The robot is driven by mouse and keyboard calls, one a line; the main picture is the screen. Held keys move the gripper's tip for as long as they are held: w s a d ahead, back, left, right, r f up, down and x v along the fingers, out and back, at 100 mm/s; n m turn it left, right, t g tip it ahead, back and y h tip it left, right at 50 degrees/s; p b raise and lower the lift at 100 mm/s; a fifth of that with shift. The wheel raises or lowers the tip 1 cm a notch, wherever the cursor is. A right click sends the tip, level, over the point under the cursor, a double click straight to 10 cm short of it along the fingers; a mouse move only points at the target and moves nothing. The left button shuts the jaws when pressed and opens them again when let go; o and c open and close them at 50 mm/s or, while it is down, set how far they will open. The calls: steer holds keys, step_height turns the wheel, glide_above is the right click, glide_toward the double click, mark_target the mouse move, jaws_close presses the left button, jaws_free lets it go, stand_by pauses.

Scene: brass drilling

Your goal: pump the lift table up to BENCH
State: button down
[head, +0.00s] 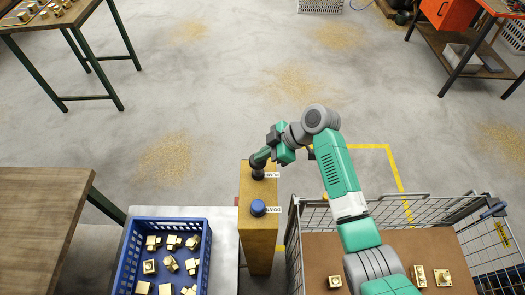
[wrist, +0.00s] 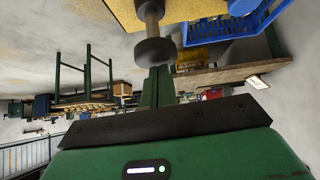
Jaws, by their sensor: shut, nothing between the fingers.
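A yellow post (head: 258,240) carries two round push buttons, each with a small white label too small to read surely. The dark button (head: 257,174) is at the far end and the blue button (head: 258,208) is nearer. My gripper (head: 260,163) is shut and empty, right at the dark button. In the wrist view its green fingers (wrist: 157,84) point at the dark button (wrist: 154,52); I cannot tell whether they touch it. A pale table top (head: 225,225), likely the lift table, bears a blue crate (head: 123,265) of brass fittings. Its height mark is not visible.
A wooden bench (head: 40,215) stands left of the pale top. A wire cart (head: 296,240) with a brown board and several brass pieces stands right of the post. The floor (head: 230,80) beyond is open, with scattered brass-coloured shavings.

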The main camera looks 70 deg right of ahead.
mark_target(263, 164)
step_height(263, 164, down, 4)
steer(key=shift+a+f+b, duration=0.1)
steer(key=shift+f+b, duration=0.1)
steer(key=shift+b, duration=0.5)
steer(key=shift+f, duration=0.1)
step_height(263, 164, up, 6)
steer(key=p, duration=0.4)
steer(key=shift+s+f, duration=0.1)
steer(key=v, duration=0.9)
steer(key=shift+s, duration=0.2)
